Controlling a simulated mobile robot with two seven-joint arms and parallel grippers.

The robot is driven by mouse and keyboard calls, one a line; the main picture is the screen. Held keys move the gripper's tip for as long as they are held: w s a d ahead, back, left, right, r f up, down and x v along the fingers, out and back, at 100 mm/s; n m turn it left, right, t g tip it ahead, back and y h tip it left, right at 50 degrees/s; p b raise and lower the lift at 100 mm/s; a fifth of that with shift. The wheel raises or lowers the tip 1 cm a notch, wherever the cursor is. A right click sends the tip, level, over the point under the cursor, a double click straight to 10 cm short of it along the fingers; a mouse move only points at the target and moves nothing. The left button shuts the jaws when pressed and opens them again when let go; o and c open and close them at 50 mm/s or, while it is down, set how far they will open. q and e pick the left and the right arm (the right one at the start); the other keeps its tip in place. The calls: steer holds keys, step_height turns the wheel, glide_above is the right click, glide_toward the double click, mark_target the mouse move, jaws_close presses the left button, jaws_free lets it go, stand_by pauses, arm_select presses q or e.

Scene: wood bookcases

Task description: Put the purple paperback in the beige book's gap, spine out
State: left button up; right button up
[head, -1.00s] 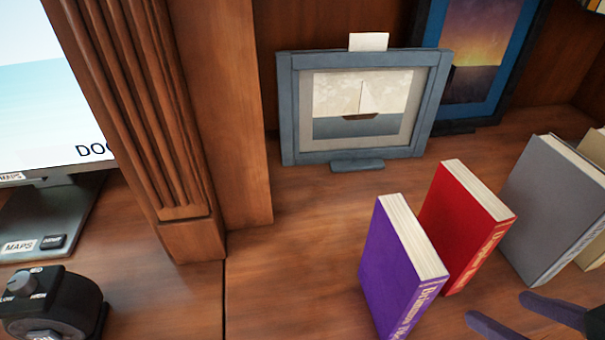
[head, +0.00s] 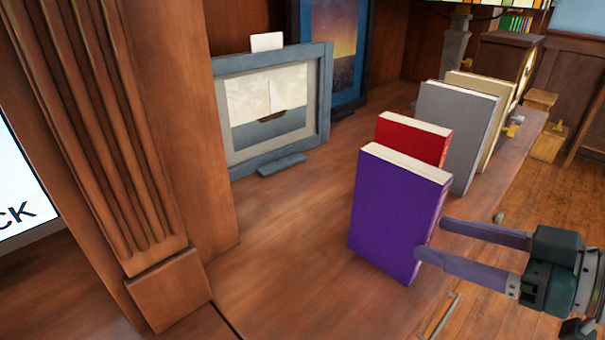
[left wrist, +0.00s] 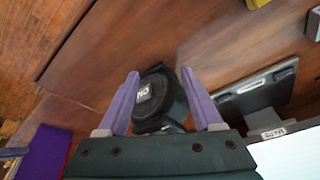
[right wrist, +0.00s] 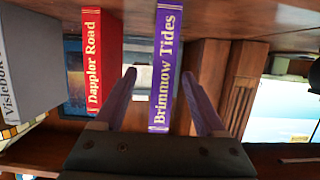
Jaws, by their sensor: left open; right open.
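The purple paperback (head: 395,215) stands upright on the wooden surface, nearest in the row of books. Its spine faces the right gripper; in the right wrist view the spine reads "Brimmow Tides" (right wrist: 167,65). My right gripper (head: 432,238) is open, its fingertips close to the spine; whether they touch it I cannot tell. In the right wrist view the spine shows between the fingers. The beige book (head: 478,98) stands upright at the far end, partly hidden by the grey book. Its gap cannot be made out. My left gripper (left wrist: 160,78) is open and empty, over a black device.
A red book (head: 412,138) and a grey book (head: 458,130) stand between the purple and beige ones. A framed sailboat picture (head: 325,105) stands behind them. A fluted wooden post (head: 110,130) is at left. The black knobbed device (left wrist: 160,100) sits below my left gripper.

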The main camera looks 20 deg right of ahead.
mark_target(389, 226)
arm_select(q)
steer(key=shift+d+f+b, duration=0.2)
steer(key=shift+f+b, duration=0.1)
steer(key=shift+f, duration=0.15)
arm_select(e)
steer(key=x, duration=0.2)
steer(key=shift+w+f, duration=0.1)
steer(key=shift+w, duration=0.2)
arm_select(q)
steer(key=shift+a+f+b, duration=0.1)
steer(key=shift+f+b, duration=0.75)
arm_select(e)
steer(key=x, duration=0.6)
steer(key=shift+s+a, duration=0.15)
steer(key=shift+a, duration=0.1)
steer(key=shift+c, duration=0.4)
steer(key=c, duration=1)
jaws_close()
